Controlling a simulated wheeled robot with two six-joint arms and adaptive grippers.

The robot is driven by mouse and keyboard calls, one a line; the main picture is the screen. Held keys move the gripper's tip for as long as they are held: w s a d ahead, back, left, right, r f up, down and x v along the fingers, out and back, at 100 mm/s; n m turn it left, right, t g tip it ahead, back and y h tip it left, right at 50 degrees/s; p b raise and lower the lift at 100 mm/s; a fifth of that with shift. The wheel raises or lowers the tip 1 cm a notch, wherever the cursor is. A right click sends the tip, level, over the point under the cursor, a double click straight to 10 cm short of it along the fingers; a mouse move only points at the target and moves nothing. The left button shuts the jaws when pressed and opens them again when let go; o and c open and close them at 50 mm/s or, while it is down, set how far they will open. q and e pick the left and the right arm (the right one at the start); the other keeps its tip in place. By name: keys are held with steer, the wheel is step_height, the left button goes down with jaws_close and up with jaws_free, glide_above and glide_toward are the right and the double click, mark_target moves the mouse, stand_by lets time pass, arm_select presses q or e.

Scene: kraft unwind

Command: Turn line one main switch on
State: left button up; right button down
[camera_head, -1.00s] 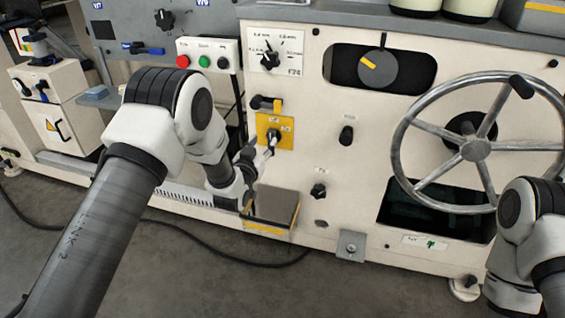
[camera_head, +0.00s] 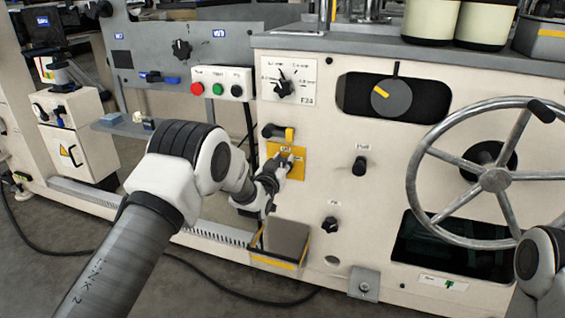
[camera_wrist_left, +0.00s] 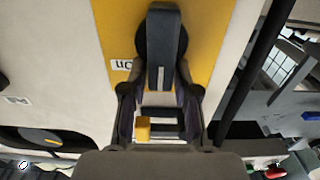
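The line one main switch is a black rotary handle (camera_wrist_left: 163,45) on a yellow plate (camera_wrist_left: 219,25), filling the top middle of the left wrist view. The handle stands upright there, and an upside-down "On" label (camera_wrist_left: 122,65) is at its left. In the head view the yellow plate (camera_head: 299,171) is partly covered by my left gripper (camera_head: 282,163). My left gripper's fingers lie along both sides of the handle and appear closed on it; exact contact is hard to see. My right gripper is out of view; only part of that arm shows at lower right.
A black lever with a yellow tip (camera_head: 289,135) sits just above the plate. Below is a grey-topped box (camera_head: 286,238) with a yellow stripe. A push-button box (camera_head: 220,83) is at upper left, a large handwheel (camera_head: 495,180) at right. A cable lies on the floor.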

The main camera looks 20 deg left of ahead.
mark_target(294, 167)
arm_select(q)
jaws_close()
steer(key=shift+s, duration=0.1)
steer(key=shift+d+f+m, duration=0.1)
steer(key=shift+m, duration=0.2)
steer(key=m+p, duration=0.1)
steer(key=d+m, duration=0.1)
steer(key=m, duration=0.1)
steer(key=shift+f+p, duration=0.1)
steer(key=shift+p, duration=0.3)
steer(key=m, duration=0.3)
steer(key=d+f+m+p, duration=0.1)
steer(key=m, duration=0.2)
steer(key=f+m, duration=0.1)
steer(key=m, duration=0.3)
steer(key=shift+s+d, duration=0.1)
steer(key=shift+d, duration=0.2)
steer(key=m, duration=0.2)
steer(key=f+m, duration=0.1)
steer(key=m, duration=0.1)
